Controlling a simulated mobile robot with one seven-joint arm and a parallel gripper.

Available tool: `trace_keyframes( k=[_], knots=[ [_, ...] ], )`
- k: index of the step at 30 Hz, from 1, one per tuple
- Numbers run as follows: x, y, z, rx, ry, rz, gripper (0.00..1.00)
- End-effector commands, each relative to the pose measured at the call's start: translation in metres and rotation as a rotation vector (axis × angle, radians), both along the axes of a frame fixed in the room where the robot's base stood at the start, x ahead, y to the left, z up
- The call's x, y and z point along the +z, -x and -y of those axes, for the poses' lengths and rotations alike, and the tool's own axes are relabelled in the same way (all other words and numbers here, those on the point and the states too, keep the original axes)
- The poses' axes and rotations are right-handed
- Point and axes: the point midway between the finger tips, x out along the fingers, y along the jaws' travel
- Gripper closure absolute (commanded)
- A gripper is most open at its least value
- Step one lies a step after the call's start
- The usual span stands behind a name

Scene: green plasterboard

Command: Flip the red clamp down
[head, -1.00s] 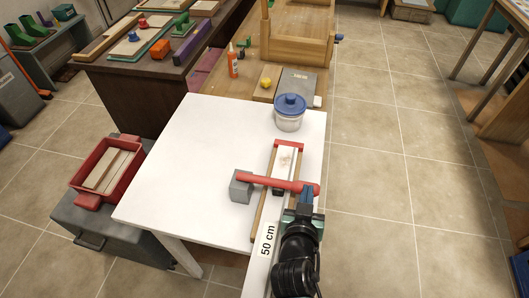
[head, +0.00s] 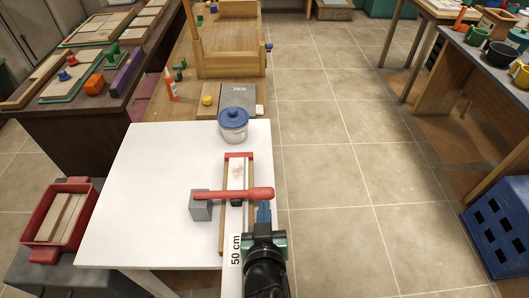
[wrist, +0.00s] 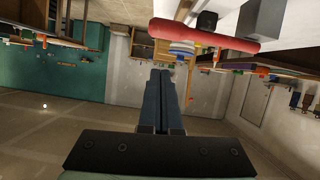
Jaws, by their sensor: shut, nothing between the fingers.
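The red clamp (head: 235,194) is a red bar with a thicker handle at its right end and a grey block (head: 200,208) at its left end. It lies crosswise over a narrow, wood-edged strip with a red end piece (head: 239,155) on the white table. In the wrist view, the red handle (wrist: 205,36) crosses the top, with the grey block (wrist: 262,18) beyond it to the right. My gripper (head: 264,207) is just in front of the handle's right end, its blue fingers together and empty. In the wrist view, the fingertips (wrist: 161,74) sit below the handle's left part. Whether they touch it is unclear.
A lidded jar (head: 233,125) stands behind the strip. A "50 cm" label (head: 235,249) is left of my wrist. The white table (head: 150,190) is clear to the left. A red tray (head: 62,218) sits lower left, and open tiled floor lies to the right.

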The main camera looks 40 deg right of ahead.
Motion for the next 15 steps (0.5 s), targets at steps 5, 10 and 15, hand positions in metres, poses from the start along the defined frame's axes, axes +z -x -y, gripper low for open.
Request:
trace_keyframes(
  k=[5, 10, 15],
  knots=[
    [0.009, 0.023, -0.015, 0.000, -0.001, -0.001, 1.00],
    [0.017, 0.034, -0.023, -0.001, 0.001, 0.001, 1.00],
    [0.019, 0.038, -0.025, 0.000, 0.000, 0.001, 1.00]
  ],
)
